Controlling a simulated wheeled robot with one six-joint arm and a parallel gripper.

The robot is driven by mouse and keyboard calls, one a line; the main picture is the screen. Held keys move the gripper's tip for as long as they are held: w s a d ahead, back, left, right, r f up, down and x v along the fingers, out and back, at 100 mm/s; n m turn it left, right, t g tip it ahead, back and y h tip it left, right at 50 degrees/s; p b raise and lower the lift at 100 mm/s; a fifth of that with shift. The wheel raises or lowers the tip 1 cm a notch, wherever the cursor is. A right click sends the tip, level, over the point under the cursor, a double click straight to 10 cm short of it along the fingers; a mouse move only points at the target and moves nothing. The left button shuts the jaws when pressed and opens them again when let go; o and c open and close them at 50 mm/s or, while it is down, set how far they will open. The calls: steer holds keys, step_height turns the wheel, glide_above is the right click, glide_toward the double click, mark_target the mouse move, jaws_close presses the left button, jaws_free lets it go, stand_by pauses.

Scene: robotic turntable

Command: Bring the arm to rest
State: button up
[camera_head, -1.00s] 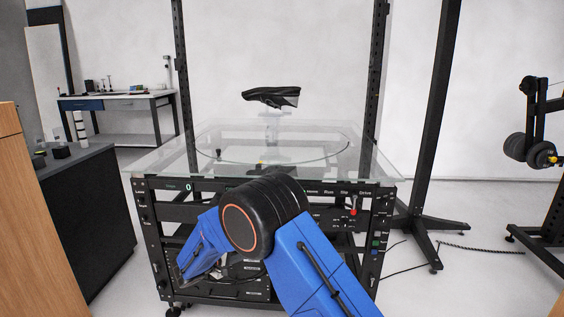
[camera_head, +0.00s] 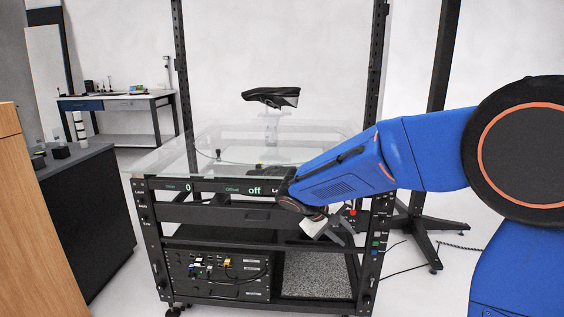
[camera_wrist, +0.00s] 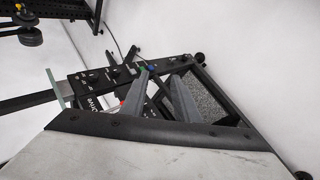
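My blue arm (camera_head: 345,170) reaches in from the right in the head view, its large dark joint at the right edge. My gripper (camera_head: 338,234) hangs at its far end, in front of the rack's right half and near the red-topped switch (camera_head: 352,212). In the wrist view my gripper (camera_wrist: 162,88) shows two grey fingers standing apart with nothing held between them. The rack's control panel and frame lie beyond them. Whether the gripper touches the rack cannot be told.
The turntable rack (camera_head: 165,262) has a glass top (camera_head: 165,158), with a dark shoe (camera_head: 271,97) above it on a clear stand. Its panel display (camera_head: 255,190) reads "off". A dark cabinet (camera_head: 85,220) stands left, a black stand (camera_head: 436,225) right.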

steer(key=s+d+r+m+g+y, duration=0.1)
steer(key=s+d+r+y, duration=0.1)
steer(key=s+d, duration=0.45)
steer(key=s+d+r+m+y, duration=0.1)
steer(key=s+d+r, duration=0.15)
steer(key=s, duration=0.65)
steer(key=s+d+f+m+t+y, duration=0.1)
steer(key=s+y, duration=0.3)
steer(key=s, duration=1.3)
steer(key=shift+s+d+f+m+t, duration=0.25)
steer(key=shift+f+m+t, duration=0.25)
steer(key=shift+f+m, duration=0.3)
